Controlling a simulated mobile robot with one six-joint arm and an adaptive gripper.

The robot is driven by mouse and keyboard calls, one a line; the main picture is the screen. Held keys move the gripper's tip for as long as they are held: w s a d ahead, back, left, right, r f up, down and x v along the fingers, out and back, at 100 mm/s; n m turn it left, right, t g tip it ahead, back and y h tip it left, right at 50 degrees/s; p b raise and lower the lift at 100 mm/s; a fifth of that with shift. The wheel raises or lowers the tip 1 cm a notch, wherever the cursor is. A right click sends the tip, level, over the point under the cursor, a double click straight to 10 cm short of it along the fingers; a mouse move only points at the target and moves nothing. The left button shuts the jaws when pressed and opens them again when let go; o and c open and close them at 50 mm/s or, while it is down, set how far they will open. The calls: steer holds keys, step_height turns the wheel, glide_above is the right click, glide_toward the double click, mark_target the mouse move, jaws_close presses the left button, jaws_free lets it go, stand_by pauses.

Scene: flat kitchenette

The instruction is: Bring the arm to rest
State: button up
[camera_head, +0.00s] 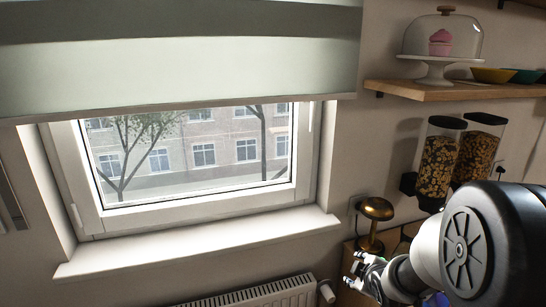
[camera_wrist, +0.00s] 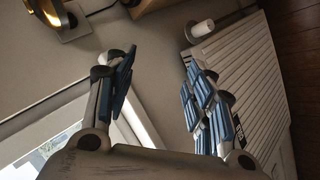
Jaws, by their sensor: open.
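My arm shows at the lower right of the head view, reaching in front of the wall below the cereal dispensers. My gripper (camera_wrist: 160,95) shows in the wrist view with its two blue-padded fingers well apart and nothing between them. In the head view only part of the gripper (camera_head: 362,277) shows near the bottom edge, close to the radiator valve and below the brass lamp. It appears clear of the wall and the radiator, though the exact gap cannot be told.
A white radiator (camera_head: 262,295) stands below the window sill (camera_head: 200,245). A brass mushroom lamp (camera_head: 375,210) is just above my gripper. Cereal dispensers (camera_head: 437,165) hang at the right, under a wooden shelf (camera_head: 450,91) with a cake dome (camera_head: 440,40). The air before the window is free.

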steer(key=s+a+r+m+g, duration=0.1)
steer(key=s+a+r+m, duration=0.2)
steer(key=s, duration=0.8)
steer(key=s+a+r+m+g, duration=0.2)
steer(key=s+r+m, duration=0.3)
steer(key=s, duration=0.6)
steer(key=s+a+r+m+g, duration=0.2)
steer(key=s+a+r+m, duration=0.2)
steer(key=s, duration=0.7)
steer(key=shift+s+r+y, duration=0.15)
steer(key=shift+s+y, duration=0.05)
steer(key=shift+y, duration=0.1)
steer(key=shift+c, duration=0.5)
